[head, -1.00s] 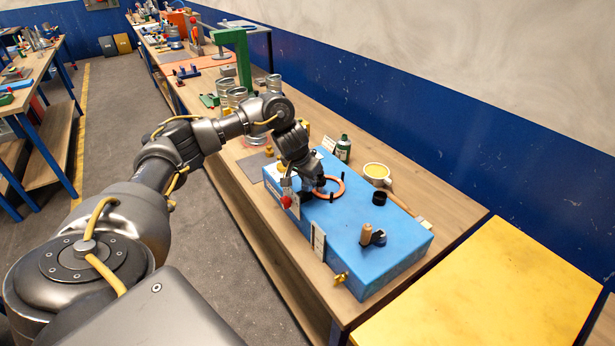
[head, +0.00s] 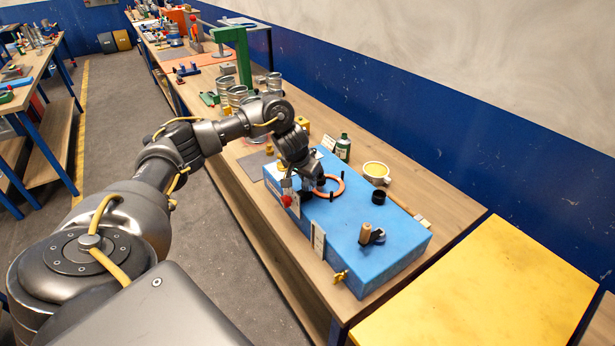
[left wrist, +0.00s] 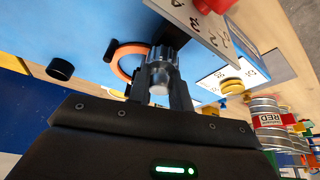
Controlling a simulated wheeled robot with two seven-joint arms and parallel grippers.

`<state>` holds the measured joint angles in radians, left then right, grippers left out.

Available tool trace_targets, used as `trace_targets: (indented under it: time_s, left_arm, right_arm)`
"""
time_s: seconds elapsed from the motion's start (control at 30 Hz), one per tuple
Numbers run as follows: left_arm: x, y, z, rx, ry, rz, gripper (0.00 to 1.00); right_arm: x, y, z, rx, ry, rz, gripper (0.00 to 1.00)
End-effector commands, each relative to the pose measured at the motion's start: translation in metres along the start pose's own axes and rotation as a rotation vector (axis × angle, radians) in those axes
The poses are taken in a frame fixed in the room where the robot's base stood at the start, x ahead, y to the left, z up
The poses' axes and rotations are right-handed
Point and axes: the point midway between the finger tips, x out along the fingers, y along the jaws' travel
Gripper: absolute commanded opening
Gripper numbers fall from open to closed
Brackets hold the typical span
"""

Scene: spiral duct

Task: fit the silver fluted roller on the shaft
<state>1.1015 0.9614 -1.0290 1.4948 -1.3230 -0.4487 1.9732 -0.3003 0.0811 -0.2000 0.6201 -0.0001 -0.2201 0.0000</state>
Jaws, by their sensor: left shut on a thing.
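My left gripper (head: 309,187) is low over the far-left part of a blue box (head: 400,243), beside an orange ring (head: 338,189). In the left wrist view its fingers (left wrist: 160,88) are shut on the silver fluted roller (left wrist: 167,57). The roller lies between the fingers, its near end facing the camera. The orange ring (left wrist: 122,62) shows behind and left of it, and a dark part is just beyond the roller. I cannot pick out the shaft; the gripper and roller may hide it. The roller does not show clearly in the head view. My right gripper is not in view.
On the blue box are a black ring (head: 378,198) and a wooden peg (head: 365,231). Metal cans (head: 237,97) are farther left.

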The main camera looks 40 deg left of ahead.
Motion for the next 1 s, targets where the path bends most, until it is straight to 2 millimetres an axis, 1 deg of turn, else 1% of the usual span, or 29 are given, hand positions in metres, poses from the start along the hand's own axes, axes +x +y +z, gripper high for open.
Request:
trace_targets:
  time_s: [0.37,0.7,1.0]
  left_arm:
    - [-0.0001,0.0,-0.0002,-0.001,0.001,0.0,0.0]
    - [0.0006,0.0001,-0.0001,-0.002,0.001,0.0,0.0]
    - [0.002,0.0001,0.0006,-0.001,0.001,0.0,0.0]
  right_arm:
    - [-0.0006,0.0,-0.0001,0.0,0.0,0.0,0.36]
    - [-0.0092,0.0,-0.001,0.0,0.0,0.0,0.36]
    - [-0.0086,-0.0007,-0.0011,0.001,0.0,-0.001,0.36]
